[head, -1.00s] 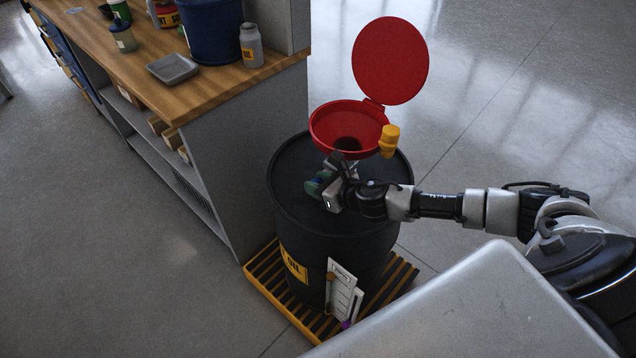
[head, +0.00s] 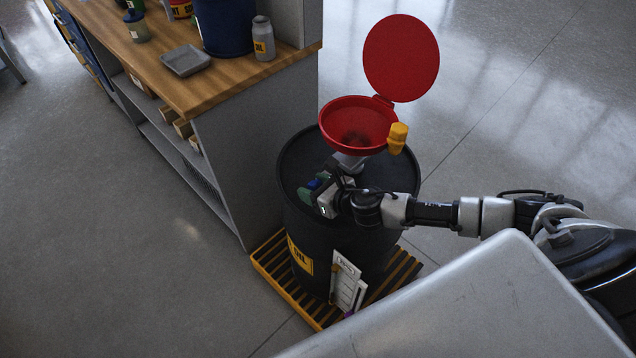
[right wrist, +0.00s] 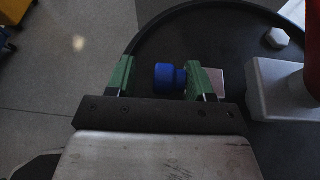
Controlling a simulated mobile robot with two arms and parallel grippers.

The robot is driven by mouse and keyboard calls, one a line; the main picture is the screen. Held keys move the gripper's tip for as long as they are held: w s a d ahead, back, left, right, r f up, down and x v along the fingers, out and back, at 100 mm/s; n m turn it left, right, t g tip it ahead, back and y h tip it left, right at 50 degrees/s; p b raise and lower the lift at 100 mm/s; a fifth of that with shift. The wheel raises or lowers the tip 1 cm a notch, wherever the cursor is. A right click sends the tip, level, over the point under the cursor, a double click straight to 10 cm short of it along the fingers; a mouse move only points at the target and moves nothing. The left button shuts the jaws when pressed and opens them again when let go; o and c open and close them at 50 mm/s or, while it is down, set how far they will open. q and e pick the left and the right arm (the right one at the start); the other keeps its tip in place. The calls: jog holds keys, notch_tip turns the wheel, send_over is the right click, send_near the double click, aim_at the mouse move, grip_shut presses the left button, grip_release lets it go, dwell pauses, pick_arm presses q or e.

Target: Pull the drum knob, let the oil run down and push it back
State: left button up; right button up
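The black drum (head: 300,225) stands upright, with a red funnel (head: 340,112) and its raised red lid (head: 401,58) on top. A blue knob (right wrist: 164,78) shows over the drum top in the right wrist view, and a little of it shows in the head view (head: 314,184). My right gripper (right wrist: 160,77) is open, its green fingers on either side of the knob. The knob is close to the right finger, with a clear gap to the left one. I cannot tell whether it touches. My left gripper is not in view.
The drum stands on a yellow slatted pallet (head: 268,262). A workbench (head: 225,92) at the left holds a grey tray (head: 185,61), a blue bucket (head: 225,25) and a grey bottle (head: 263,40). A yellow piece (head: 397,138) sits at the funnel rim. Floor beyond the drum is clear.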

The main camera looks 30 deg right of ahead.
jog(key=shift+s+a, duration=0.1)
dwell(0.3)
jog(key=v, duration=0.9)
jog(key=shift+s+b, duration=0.15)
jog(key=shift+b, duration=0.15)
jog(key=shift+s+d+r, duration=0.35)
jog(key=shift+s+r, duration=0.05)
jog(key=shift+s, duration=0.15)
jog(key=shift+a, duration=0.1)
